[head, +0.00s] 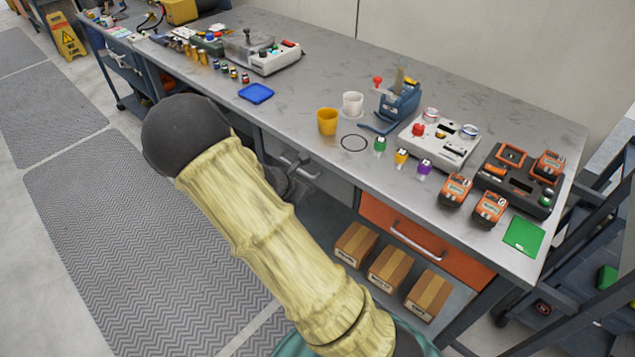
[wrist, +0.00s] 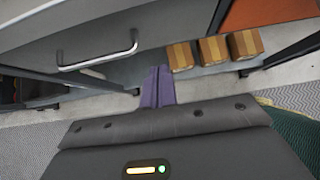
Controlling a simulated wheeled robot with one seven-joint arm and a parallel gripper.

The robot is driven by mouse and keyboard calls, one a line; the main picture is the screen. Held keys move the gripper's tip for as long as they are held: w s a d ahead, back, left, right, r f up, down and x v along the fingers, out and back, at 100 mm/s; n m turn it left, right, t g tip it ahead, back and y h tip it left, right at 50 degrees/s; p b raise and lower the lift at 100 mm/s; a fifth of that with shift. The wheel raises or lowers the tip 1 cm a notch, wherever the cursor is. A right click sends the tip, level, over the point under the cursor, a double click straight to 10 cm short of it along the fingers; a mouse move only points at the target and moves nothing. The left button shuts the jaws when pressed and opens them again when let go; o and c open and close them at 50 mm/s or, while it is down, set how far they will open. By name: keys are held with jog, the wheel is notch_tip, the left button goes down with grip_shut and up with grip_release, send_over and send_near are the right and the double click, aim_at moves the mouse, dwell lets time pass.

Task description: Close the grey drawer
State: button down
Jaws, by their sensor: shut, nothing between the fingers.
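The grey drawer (head: 328,185) is under the workbench, left of the orange drawer, partly hidden behind my arm in the head view. Its bar handle (head: 300,167) shows there. In the wrist view the grey drawer front (wrist: 45,45) fills the upper left, with its metal handle (wrist: 98,60) left of my fingers. I cannot tell clearly how far the drawer stands out. My gripper (wrist: 158,72) is shut and empty, its two fingers together, below and right of the handle in the picture. In the head view my gripper is mostly hidden behind my arm.
The orange drawer (head: 420,238) is to the right. Several cardboard boxes (head: 390,268) stand on the shelf below. The workbench top (head: 300,95) holds cups, devices and small bottles. A dark cart (head: 590,260) stands at the right. Floor mats (head: 130,240) lie clear at the left.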

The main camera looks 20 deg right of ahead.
jog(key=p+v, duration=0.1)
jog(key=v, duration=0.5)
jog(key=shift+r, duration=0.1)
jog(key=s+a+r+m+g+y, duration=0.15)
jog(key=s+r+m+y, duration=0.25)
jog(key=s+m, duration=0.6)
jog(key=s+a+r+m+t+y, duration=0.1)
jog(key=s+a+r+m+y, duration=0.25)
jog(key=s+m, duration=0.65)
jog(key=w+r+m+p, duration=0.3)
jog(key=r+p, duration=1.1)
jog(key=shift+d+g+y, duration=0.35)
jog(key=shift+d, duration=0.05)
jog(key=shift+w+r, duration=0.1)
jog(key=shift+w, duration=0.05)
